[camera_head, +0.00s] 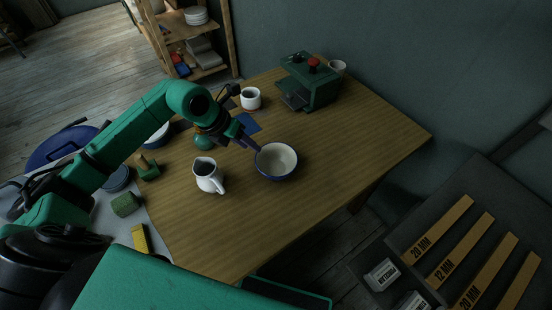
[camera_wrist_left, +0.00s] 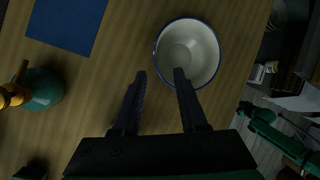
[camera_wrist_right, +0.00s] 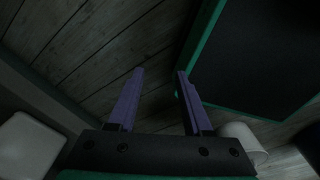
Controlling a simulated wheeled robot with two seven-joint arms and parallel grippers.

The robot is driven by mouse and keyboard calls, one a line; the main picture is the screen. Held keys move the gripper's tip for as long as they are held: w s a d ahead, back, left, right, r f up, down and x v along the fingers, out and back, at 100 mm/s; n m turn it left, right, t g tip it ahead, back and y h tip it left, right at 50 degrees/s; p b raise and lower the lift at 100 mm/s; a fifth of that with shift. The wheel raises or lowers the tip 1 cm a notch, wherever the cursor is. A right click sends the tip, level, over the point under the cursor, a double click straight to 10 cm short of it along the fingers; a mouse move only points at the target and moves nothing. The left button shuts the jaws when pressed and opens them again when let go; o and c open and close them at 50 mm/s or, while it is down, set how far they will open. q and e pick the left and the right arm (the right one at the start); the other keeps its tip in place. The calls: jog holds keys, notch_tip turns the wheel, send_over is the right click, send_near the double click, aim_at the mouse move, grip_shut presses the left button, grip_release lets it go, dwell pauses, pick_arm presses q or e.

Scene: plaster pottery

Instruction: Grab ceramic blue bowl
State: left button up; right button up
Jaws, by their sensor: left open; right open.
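The bowl (camera_head: 277,163) is white inside with a blue rim and blue outside, and stands upright on the wooden table (camera_head: 340,130). My left gripper (camera_head: 252,144) is open at the bowl's upper left edge. In the left wrist view the bowl (camera_wrist_left: 188,50) lies ahead of the gripper (camera_wrist_left: 160,75), with the right fingertip overlapping its near rim in the picture; I cannot tell whether they touch. The left fingertip is outside the rim. Nothing is between the fingers. My right gripper (camera_wrist_right: 155,75) is open and empty over the floor, and does not show in the head view.
A white jug (camera_head: 207,176) stands left of the bowl. A white cup (camera_head: 250,98), a blue cloth (camera_head: 246,124) and a green machine (camera_head: 309,82) are farther back. A green round object with a wooden knob (camera_wrist_left: 40,90) is left of my left gripper. The table's right part is clear.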

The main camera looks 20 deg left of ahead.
aim_at(265, 156)
pick_arm(q)
jog(key=x, duration=0.2)
jog(key=p+x, duration=0.1)
jog(key=x, duration=0.4)
jog(key=shift+w+a, duration=0.2)
jog(key=shift+w, duration=0.1)
jog(key=shift+w+f, duration=0.1)
jog(key=shift+f, duration=0.25)
jog(key=c, duration=0.6)
grip_shut()
pick_arm(e)
jog(key=shift+w+a+r, duration=0.4)
jog(key=shift+w+r, duration=0.4)
jog(key=shift+r, duration=0.05)
jog(key=shift+d, duration=0.2)
